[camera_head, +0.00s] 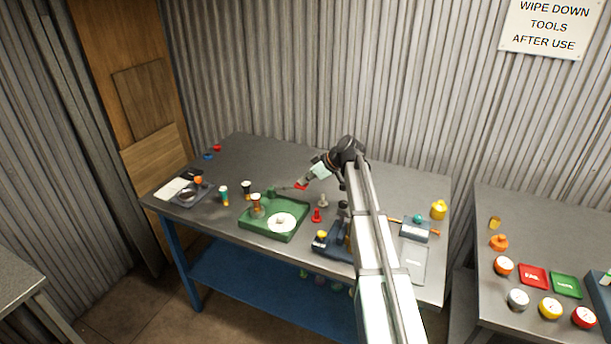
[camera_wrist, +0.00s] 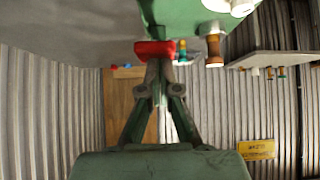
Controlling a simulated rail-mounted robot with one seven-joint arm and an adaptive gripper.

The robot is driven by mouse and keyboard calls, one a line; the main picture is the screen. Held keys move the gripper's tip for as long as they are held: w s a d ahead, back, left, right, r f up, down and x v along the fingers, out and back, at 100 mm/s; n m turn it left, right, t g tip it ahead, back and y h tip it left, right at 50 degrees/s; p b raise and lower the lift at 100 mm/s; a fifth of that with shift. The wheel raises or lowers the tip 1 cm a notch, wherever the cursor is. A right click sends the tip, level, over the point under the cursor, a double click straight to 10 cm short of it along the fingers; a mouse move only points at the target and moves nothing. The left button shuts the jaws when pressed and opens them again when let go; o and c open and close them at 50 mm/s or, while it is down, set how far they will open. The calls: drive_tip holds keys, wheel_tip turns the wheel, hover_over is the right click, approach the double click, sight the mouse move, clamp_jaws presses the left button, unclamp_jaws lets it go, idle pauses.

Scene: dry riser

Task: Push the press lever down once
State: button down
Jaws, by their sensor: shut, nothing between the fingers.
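A blue press-like device (camera_head: 322,243) with a yellow knob stands at the table's front middle, partly hidden behind my arm. I cannot clearly make out its lever. My gripper (camera_head: 303,184) is shut above the table, left of that device and beyond the green tray. A small red piece (camera_head: 299,187) shows at its fingertips. In the wrist view a red bar (camera_wrist: 154,48) lies across the tips of my gripper (camera_wrist: 153,62), with nothing held between the fingers. Whether the red bar touches them, or belongs to the lever, I cannot tell.
Red (camera_head: 317,215) and grey (camera_head: 323,200) pieces stand near my arm. A grey-blue fixture (camera_head: 414,231) is at the right. The table's back left is mostly clear.

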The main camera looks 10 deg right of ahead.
drive_tip(key=f+b, duration=0.1)
drive_tip(key=d+f+b, duration=0.1)
drive_tip(key=b, duration=0.1)
drive_tip(key=s+f+b, duration=0.1)
drive_tip(key=shift+d+f+b, duration=0.2)
drive_tip(key=shift+f+b, duration=0.15)
drive_tip(key=shift+r, duration=0.15)
idle(0.3)
drive_tip(key=b+v, duration=0.1)
drive_tip(key=v, duration=1.2)
drive_tip(key=shift+b, duration=0.4)
drive_tip(key=shift+s, duration=0.15)
